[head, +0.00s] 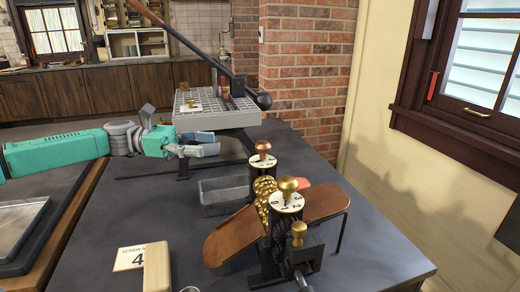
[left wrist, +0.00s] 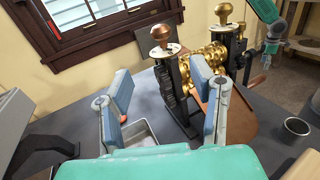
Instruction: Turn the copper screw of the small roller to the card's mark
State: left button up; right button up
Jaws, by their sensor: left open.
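The small roller (head: 264,197) stands on the dark table with brass rolls between dark posts. Its copper screw (head: 263,148) tops the far post over a white dial; in the left wrist view the copper screw (left wrist: 160,34) stands upright ahead of the fingers. A brass screw (head: 288,186) with a numbered dial tops the near post. The card (head: 130,258) shows a 4, partly covered by a pale block. My left gripper (head: 208,147) is open and empty, left of the copper screw and apart from it; its fingers (left wrist: 161,78) straddle empty space. A teal arm part is at upper right in the wrist view.
A grey tray (head: 222,192) lies left of the roller. A large lever machine (head: 215,117) stands behind. Brown curved aprons (head: 232,237) flank the rolls. A pale block (head: 157,266) stands at the front.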

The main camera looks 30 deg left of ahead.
aim_at(262, 148)
pick_arm(q)
jog(key=b+x, duration=0.3)
jog(key=x, duration=1)
jog(key=shift+d, duration=0.15)
jog(key=shift+w+d, duration=0.2)
jog(key=shift+d, duration=0.35)
jog(key=shift+a, duration=0.15)
jog(key=shift+c, duration=0.8)
jog(key=shift+a, duration=0.1)
grip_shut()
